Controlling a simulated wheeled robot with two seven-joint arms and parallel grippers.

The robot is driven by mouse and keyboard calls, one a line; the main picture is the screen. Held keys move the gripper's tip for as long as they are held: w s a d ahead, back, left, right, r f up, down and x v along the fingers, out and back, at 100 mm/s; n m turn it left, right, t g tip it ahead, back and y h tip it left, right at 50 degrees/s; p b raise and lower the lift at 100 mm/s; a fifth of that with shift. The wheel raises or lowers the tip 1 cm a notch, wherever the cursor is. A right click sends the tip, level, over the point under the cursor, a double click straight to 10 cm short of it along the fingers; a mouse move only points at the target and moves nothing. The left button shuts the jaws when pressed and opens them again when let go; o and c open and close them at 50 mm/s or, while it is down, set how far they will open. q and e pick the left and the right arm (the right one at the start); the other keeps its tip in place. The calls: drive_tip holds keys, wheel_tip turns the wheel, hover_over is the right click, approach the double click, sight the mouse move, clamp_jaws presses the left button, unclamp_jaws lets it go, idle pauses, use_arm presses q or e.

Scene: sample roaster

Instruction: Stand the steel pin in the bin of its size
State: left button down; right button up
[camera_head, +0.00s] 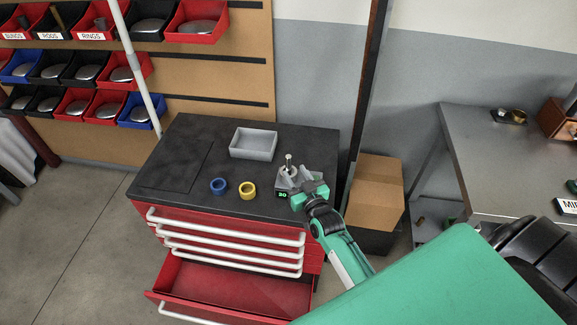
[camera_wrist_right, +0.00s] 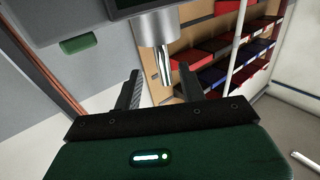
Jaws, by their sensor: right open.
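The steel pin (camera_head: 289,161) stands upright in a grey holder (camera_head: 284,182) with a small green-digit display (camera_head: 282,195) on the black cabinet top. My right gripper (camera_head: 304,190) is close beside the holder, at its front right. In the right wrist view the gripper (camera_wrist_right: 160,88) is open, and the shiny pin (camera_wrist_right: 164,64) shows between the two fingers in a picture turned upside down. I cannot tell whether a finger touches it. Bins labelled RODS (camera_head: 50,39), BUNGS (camera_head: 14,36) and RINGS (camera_head: 91,36) hang on the wall rack. My left gripper is out of view.
A grey tray (camera_head: 254,144), a blue ring (camera_head: 218,186) and a yellow ring (camera_head: 248,190) sit on the cabinet top (camera_head: 185,150). A red lower drawer (camera_head: 235,285) is pulled out. A cardboard box (camera_head: 376,185) and a steel table (camera_head: 490,150) stand to the right.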

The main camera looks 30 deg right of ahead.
sight(290, 166)
drive_tip(key=shift+w+r+p, duration=0.1)
drive_tip(key=shift+w+p, duration=0.65)
drive_tip(key=shift+w, duration=1.9)
clamp_jaws()
